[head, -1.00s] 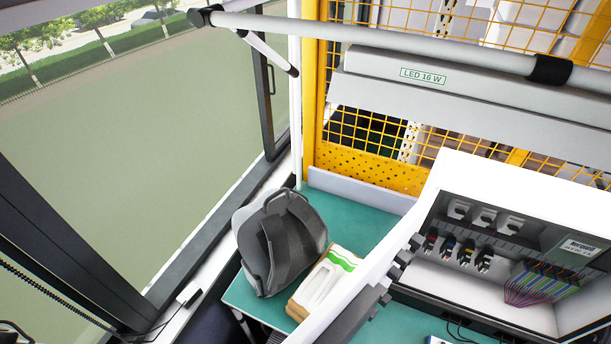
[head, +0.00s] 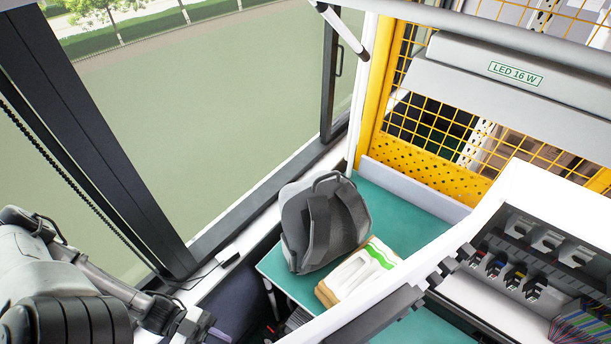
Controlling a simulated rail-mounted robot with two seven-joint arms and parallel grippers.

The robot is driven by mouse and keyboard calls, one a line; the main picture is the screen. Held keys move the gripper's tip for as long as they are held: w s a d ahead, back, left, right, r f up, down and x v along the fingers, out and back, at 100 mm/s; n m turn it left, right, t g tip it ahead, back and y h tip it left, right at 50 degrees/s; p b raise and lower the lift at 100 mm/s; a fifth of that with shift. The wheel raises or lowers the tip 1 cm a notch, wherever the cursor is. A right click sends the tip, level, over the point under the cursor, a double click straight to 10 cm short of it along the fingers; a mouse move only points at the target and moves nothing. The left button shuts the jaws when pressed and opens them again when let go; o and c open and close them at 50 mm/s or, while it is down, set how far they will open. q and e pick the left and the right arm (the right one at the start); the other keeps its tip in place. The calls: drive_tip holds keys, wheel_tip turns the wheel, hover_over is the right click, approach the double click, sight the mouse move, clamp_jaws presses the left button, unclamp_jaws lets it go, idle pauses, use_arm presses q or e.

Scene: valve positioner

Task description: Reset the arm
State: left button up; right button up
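My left arm (head: 75,285) shows at the lower left of the head view, a grey and black jointed arm with a cable along it. Its far end (head: 190,324) is a grey and black block cut off by the bottom edge. No fingertips can be made out there, and nothing is clearly held. My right arm and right gripper are out of view.
A grey backpack (head: 298,222) and a carton with a green stripe (head: 356,278) stand on the green bench (head: 400,222). An open white cabinet (head: 455,290) with coloured connectors is at the right. A lamp (head: 500,70) hangs above; windows line the left.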

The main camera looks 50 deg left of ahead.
use_arm(q)
drive_tip(key=shift+v, duration=2.3)
drive_tip(key=shift+w+d, duration=0.1)
drive_tip(key=x, duration=1.3)
drive_tip(key=shift+d+r+p, duration=0.15)
drive_tip(key=shift+d+p, duration=0.05)
drive_tip(key=shift+p, duration=0.2)
drive_tip(key=shift+a, duration=0.15)
drive_tip(key=v, duration=1.3)
drive_tip(key=shift+x, duration=6.7)
